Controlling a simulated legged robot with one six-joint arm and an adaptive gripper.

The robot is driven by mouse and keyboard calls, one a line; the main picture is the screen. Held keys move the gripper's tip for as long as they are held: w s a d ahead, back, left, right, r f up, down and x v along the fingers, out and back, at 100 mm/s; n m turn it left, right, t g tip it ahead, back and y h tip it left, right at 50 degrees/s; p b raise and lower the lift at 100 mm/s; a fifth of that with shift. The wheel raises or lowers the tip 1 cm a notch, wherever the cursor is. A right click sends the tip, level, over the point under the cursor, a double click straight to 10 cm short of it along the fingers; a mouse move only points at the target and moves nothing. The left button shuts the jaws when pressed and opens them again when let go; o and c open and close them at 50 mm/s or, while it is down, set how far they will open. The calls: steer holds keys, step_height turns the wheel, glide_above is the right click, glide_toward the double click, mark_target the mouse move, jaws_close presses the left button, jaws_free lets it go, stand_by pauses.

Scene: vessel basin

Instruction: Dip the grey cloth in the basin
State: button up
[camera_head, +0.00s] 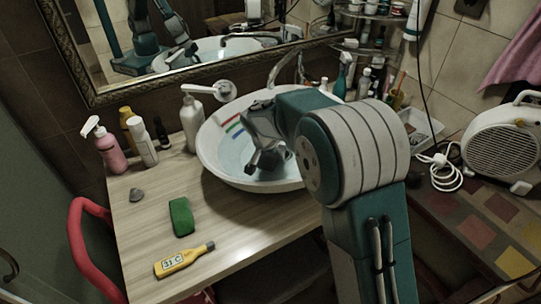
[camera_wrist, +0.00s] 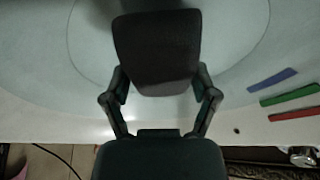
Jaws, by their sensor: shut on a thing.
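My gripper (camera_head: 268,160) is inside the white basin (camera_head: 215,165), low over its pale, water-like inside. It is shut on a dark grey block-like thing, which I take to be the grey cloth (camera_wrist: 157,50); it fills the space between the fingers in the wrist view. In the head view the cloth is hard to tell from the grey fingers. I cannot tell whether it touches the water. The basin's rounded bowl (camera_wrist: 235,60) surrounds it in the wrist view.
Blue, green and red strips (camera_head: 235,127) mark the basin's inner wall. A green sponge (camera_head: 181,217), a yellow thermometer (camera_head: 184,261) and a small grey lump (camera_head: 137,195) lie on the wooden counter (camera_head: 235,235). Bottles (camera_head: 110,150) stand at left; a faucet (camera_head: 284,66) rises behind.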

steer(key=shift+w+d, duration=0.2)
steer(key=shift+d, duration=0.1)
steer(key=shift+r, duration=0.1)
step_height(320, 180, up, 12)
steer(key=shift+f, duration=0.2)
stand_by(1.0)
stand_by(1.0)
step_height(320, 180, up, 3)
stand_by(0.5)
stand_by(0.4)
